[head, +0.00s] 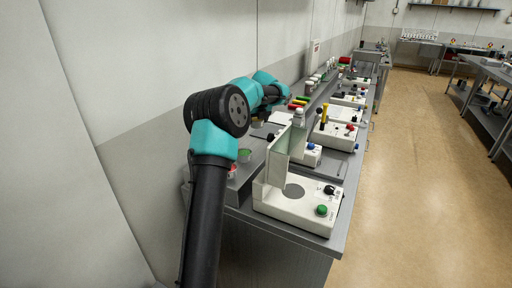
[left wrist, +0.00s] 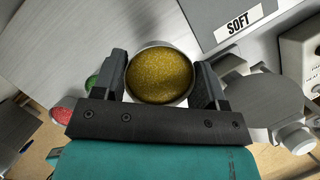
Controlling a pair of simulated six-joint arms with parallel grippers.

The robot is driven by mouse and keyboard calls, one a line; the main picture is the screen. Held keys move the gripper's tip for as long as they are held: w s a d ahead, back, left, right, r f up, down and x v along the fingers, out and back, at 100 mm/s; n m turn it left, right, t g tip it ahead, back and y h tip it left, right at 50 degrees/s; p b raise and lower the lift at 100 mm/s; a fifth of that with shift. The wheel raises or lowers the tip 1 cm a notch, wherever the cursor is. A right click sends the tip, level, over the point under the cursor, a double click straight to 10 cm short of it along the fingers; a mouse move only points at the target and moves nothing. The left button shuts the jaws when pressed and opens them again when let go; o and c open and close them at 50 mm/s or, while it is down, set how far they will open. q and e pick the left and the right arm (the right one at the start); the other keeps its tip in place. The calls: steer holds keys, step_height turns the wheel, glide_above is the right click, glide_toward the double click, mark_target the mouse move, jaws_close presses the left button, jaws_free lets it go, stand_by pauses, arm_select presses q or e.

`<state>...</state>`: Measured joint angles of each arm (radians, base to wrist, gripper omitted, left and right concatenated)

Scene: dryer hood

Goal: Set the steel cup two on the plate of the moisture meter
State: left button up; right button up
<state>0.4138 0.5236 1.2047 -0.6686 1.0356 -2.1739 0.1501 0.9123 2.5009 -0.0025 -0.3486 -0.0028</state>
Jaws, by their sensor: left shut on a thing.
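My left gripper (left wrist: 161,84) is shut on a steel cup (left wrist: 159,76) filled with yellow-gold grains, one finger on each side of its rim. In the head view my left arm reaches over the bench, and its gripper is small and partly hidden behind the arm. A white device (head: 293,206), apparently the moisture meter, stands at the near end of the bench. Its hood (head: 279,158) is raised, and its round grey plate (head: 293,191) is bare. It has a green button and a black knob. My right gripper is not in view.
Cups with red (head: 232,170) and green (head: 244,155) contents stand left of the white device. Several other white instruments (head: 335,135) line the bench behind it. A dark pad labelled SOFT (left wrist: 236,22) lies near the held cup.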

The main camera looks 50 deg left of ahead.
arm_select(q)
glide_above(256, 144)
steer(key=d, duration=0.1)
steer(key=shift+s+d+f, duration=0.1)
steer(key=shift+s+f, duration=0.1)
steer(key=shift+f, duration=1.05)
steer(key=shift+s+d+f, duration=0.1)
steer(key=shift+s+f, duration=0.1)
steer(key=shift+f, duration=1.05)
steer(key=shift+f, duration=0.1)
steer(key=shift+f, duration=2.2)
steer(key=shift+f, duration=0.2)
steer(key=o, duration=1)
steer(key=v, duration=1.7)
steer(key=shift+r, duration=0.2)
